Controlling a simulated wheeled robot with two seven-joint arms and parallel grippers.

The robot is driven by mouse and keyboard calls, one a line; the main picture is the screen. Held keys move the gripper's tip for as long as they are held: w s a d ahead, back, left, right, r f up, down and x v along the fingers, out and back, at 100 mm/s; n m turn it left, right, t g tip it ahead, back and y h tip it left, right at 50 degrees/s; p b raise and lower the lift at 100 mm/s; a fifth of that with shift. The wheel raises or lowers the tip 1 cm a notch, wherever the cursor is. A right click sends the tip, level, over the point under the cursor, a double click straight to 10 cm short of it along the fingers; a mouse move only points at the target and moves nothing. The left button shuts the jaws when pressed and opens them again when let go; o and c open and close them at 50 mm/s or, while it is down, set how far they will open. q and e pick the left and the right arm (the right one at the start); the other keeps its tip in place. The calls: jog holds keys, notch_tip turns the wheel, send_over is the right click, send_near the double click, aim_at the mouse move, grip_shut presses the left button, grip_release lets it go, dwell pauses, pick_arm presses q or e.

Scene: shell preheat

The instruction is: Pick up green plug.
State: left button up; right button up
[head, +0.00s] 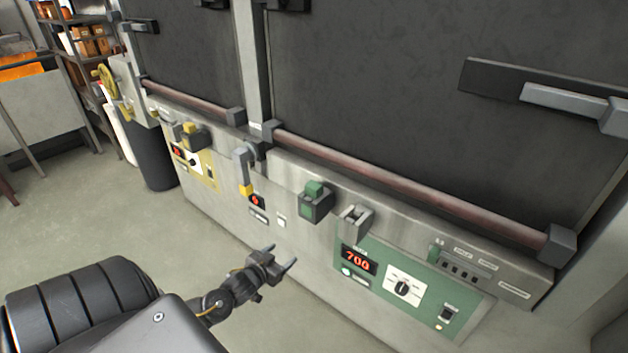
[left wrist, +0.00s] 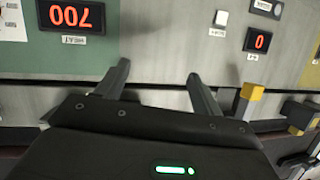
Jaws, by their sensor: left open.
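The green plug (head: 314,190) sits in a dark block with a green face on the front ledge of the large furnace, in the middle of the head view. I cannot make it out in the left wrist view. My left gripper (head: 281,257) is open and empty, below and a little left of the plug, apart from it. Its two fingers also show in the left wrist view (left wrist: 158,75), spread before the grey panel. My right gripper is in neither view.
A grey bracket (head: 355,222) stands right of the plug, above a green control panel (head: 462,303) with a red 700 display (head: 358,261). A yellow-tipped lever (head: 244,172) and a yellow plug-like block (head: 193,135) are left. Open floor (head: 215,240) lies in front.

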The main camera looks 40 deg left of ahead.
aim_at(318, 184)
pick_arm(q)
jog(key=w+d+r+t+h+p, duration=0.1)
jog(key=w+d+r+t, duration=0.1)
jog(key=r, duration=0.9)
jog(key=w+d+r+t+h+p, duration=0.1)
jog(key=w+r+t, duration=0.1)
jog(key=r, duration=0.9)
jog(key=shift+w+d+f+p, duration=0.1)
jog(key=shift+w+p, duration=0.1)
jog(key=shift+w, duration=0.65)
jog(key=shift+w+f+p, duration=0.15)
jog(key=shift+w+p, duration=0.05)
jog(key=shift+w, duration=0.7)
jog(key=shift+w+d+f+p, duration=0.1)
jog(key=shift+w+p, duration=0.1)
jog(key=shift+w, duration=0.65)
jog(key=shift+r, duration=0.1)
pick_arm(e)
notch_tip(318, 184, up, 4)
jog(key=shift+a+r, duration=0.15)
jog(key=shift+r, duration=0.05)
pick_arm(q)
jog(key=w+p, duration=0.2)
jog(key=w, duration=0.2)
jog(key=shift+w+r, duration=0.1)
jog(key=shift+w, duration=0.5)
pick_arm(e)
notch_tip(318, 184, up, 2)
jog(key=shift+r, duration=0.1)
